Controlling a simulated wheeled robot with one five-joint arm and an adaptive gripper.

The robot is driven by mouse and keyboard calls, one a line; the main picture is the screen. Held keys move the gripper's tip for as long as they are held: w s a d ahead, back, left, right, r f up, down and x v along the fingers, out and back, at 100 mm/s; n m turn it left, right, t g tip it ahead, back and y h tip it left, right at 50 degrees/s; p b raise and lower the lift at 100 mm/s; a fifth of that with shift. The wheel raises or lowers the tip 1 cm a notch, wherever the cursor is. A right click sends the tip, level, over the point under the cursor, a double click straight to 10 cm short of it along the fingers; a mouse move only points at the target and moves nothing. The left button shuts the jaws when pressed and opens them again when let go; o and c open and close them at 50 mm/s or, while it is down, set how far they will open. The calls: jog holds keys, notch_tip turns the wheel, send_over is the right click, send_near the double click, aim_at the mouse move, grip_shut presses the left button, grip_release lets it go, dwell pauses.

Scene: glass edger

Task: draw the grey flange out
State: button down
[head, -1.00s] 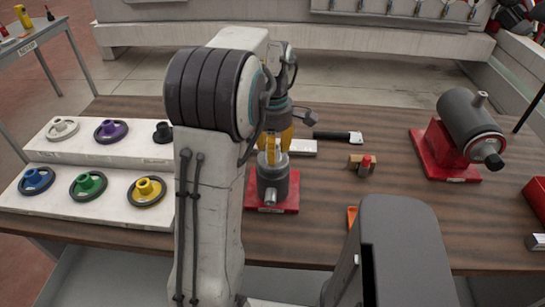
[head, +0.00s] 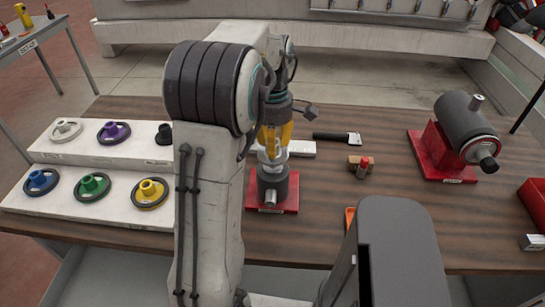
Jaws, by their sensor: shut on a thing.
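My gripper (head: 271,147), with yellow fingers, is shut on a pale grey metal piece (head: 271,157), which looks to be the grey flange. It is directly above a dark grey upright cylinder (head: 273,188) on a red base (head: 290,196). The piece shows between the fingertips and the cylinder's top. I cannot tell how much of it is still inside the cylinder. My arm hides part of the area to the left.
A white stepped rack (head: 88,210) at left holds several coloured flanged pieces, one light grey (head: 66,131). A grey machine on a red stand (head: 466,130) is at right. A black-handled tool (head: 337,137) and a small red-topped block (head: 360,163) lie behind. Bare wood lies right of centre.

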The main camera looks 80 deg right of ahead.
jog(key=shift+r+p, duration=2.35)
jog(key=shift+r, duration=0.45)
jog(key=shift+r+p, duration=1.75)
jog(key=shift+r, duration=0.25)
